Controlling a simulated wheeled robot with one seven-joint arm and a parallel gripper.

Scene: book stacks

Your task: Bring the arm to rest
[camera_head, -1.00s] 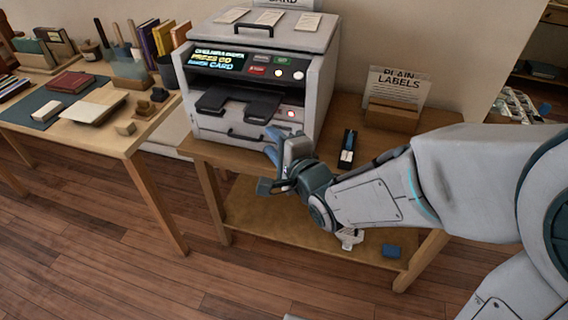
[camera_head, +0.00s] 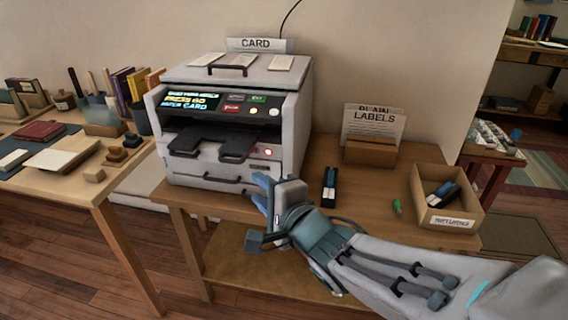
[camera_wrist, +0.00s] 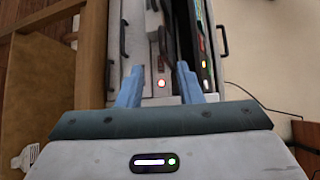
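My gripper (camera_head: 264,192) is at the front right of the grey card machine (camera_head: 290,120), just off its front face and low. In the wrist view my gripper's two blue fingers (camera_wrist: 159,88) stand apart with nothing held between them. The machine's front, with a lit red button (camera_wrist: 161,84), shows beyond the fingers. My arm stretches in from the lower right, over the front of the wooden table (camera_head: 385,190).
A plain-labels holder (camera_head: 370,153), a black and blue device (camera_head: 329,187), a small green item (camera_head: 397,206) and an open cardboard box (camera_head: 448,225) stand on the table to the right. A side table (camera_head: 120,190) with books stands at left.

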